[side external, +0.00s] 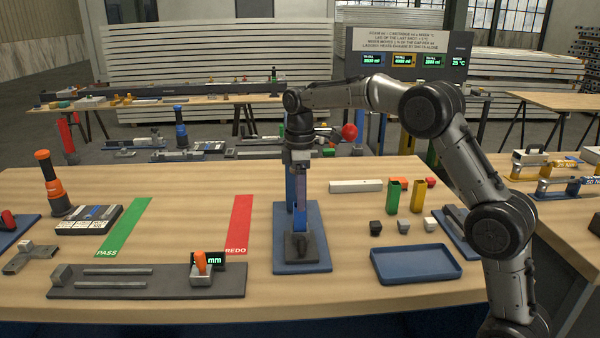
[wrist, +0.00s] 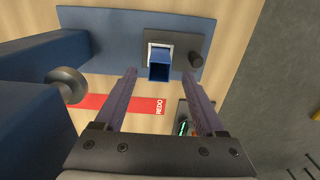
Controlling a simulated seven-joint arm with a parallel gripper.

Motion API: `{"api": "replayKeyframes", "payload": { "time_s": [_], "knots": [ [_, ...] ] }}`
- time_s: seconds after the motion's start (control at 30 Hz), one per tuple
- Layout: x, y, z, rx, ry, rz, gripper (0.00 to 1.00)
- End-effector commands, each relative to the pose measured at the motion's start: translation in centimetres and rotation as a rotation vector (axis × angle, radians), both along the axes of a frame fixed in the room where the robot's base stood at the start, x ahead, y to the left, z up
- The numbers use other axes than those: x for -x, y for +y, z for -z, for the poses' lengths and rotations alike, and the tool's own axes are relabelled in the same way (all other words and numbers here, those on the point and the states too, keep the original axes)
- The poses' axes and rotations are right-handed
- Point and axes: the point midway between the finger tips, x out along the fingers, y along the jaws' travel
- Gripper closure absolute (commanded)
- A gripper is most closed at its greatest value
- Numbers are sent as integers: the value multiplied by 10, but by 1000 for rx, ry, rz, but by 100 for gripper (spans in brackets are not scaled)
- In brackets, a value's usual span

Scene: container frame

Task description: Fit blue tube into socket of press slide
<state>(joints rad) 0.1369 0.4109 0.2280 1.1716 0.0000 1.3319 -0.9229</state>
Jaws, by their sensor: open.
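The blue tube (wrist: 159,70) stands in the pale-rimmed socket (wrist: 152,48) of the dark press slide (wrist: 128,45) in the wrist view. Its open square end faces the camera. How deep it sits is hidden. In the side external view the tube (side external: 300,194) rises above the dark slide (side external: 301,246), on the blue press base (side external: 285,268). My gripper (wrist: 160,73) is open, its fingertips apart on either side of the tube with gaps visible. In the side external view my gripper (side external: 299,178) points down over the slide, and the blue press column partly merges with it.
The press's red ball handle (side external: 349,132) is close behind my wrist. A green tube (side external: 393,196), a yellow tube (side external: 418,197), small caps (side external: 376,228) and a blue tray (side external: 378,270) are to the right. The red REDO strip (side external: 240,220) lies left of the press.

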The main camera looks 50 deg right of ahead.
Motion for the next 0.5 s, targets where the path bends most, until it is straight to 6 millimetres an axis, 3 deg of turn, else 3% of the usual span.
{"api": "replayKeyframes", "payload": {
  "time_s": [0.2, 0.5],
  "knots": [
    [-1, 0, -42, 0, -1, 0, 28],
    [0, 0, -63, 0, 1, 0, 28]
  ]
}}
